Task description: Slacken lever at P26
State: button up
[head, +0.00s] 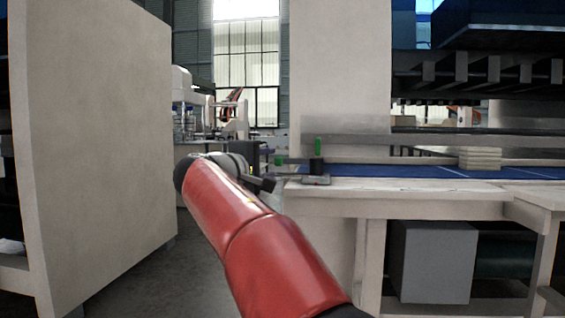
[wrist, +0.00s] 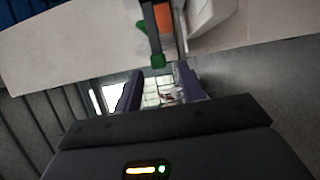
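A small dark clamp-like device (head: 316,165) stands on the near left corner of the workbench, with an upright green handle (head: 317,146). A thin dark lever arm sticks out from it to the left and ends in a green knob (head: 278,160). In the wrist view the green knob (wrist: 158,61) hangs at the end of the dark arm, just above the gap between my fingertips. My gripper (wrist: 159,82) is open, its two dark fingers apart with nothing between them. In the head view my gripper (head: 262,184) is just left of the bench corner, near the knob. No P26 label is readable.
The workbench (head: 400,206) with a blue surface runs to the right. A large pale panel (head: 95,140) stands at the left and a pale column (head: 338,70) behind the device. A grey box (head: 434,262) sits under the bench. Open floor lies between panel and bench.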

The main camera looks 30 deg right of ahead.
aim_at(283, 161)
jog(key=p+x, duration=0.1)
jog(key=x, duration=0.6)
jog(key=shift+d+r+p, duration=0.1)
jog(key=shift+d+p, duration=0.1)
jog(key=shift+p, duration=0.1)
grip_shut()
